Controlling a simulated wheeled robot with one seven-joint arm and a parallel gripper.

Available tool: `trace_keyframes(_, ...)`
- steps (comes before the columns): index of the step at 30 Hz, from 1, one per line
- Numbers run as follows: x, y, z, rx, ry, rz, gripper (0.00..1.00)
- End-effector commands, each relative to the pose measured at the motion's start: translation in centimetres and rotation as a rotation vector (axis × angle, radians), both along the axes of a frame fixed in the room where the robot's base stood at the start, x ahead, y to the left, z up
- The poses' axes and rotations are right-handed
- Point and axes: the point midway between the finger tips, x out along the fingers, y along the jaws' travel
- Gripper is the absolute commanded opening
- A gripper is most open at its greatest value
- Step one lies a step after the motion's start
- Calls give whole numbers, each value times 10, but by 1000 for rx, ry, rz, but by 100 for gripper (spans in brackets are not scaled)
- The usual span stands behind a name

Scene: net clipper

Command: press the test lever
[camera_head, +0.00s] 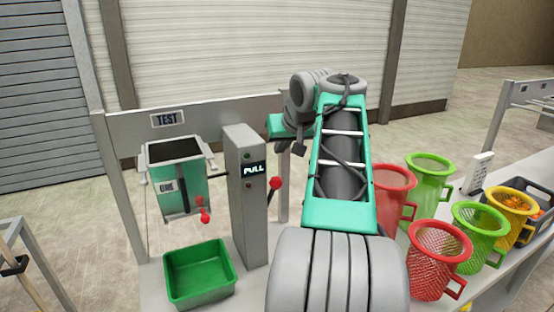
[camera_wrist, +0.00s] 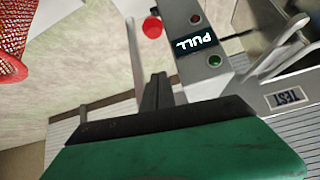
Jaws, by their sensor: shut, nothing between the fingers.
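The test stand has a grey post (camera_head: 245,195) with a lit PULL display (camera_head: 254,168) and small lights. A lever with a red ball knob (camera_head: 275,183) sticks out at the post's right side. The knob also shows in the wrist view (camera_wrist: 152,27), beside the PULL panel (camera_wrist: 195,42). My gripper (camera_wrist: 157,82) is shut and empty. Its dark fingertips point toward the lever area and appear apart from the knob. In the head view my arm hides part of the hand, which is above and right of the knob.
A green hopper box (camera_head: 180,185) hangs under the TEST sign (camera_head: 168,119), with red knobs (camera_head: 204,215) below it. A green bin (camera_head: 200,274) stands in front. Red, green and yellow mesh baskets (camera_head: 437,250) stand on the bench at right, beyond my arm.

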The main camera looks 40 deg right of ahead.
Motion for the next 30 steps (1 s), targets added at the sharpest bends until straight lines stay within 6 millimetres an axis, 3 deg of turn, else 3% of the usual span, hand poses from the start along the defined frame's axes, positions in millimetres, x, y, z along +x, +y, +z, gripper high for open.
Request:
trace_keyframes(13,61,-19,-69,2,3,7,0)
trace_keyframes(19,31,-6,-79,-1,1,5,0)
trace_keyframes(30,25,-3,-83,-1,1,6,0)
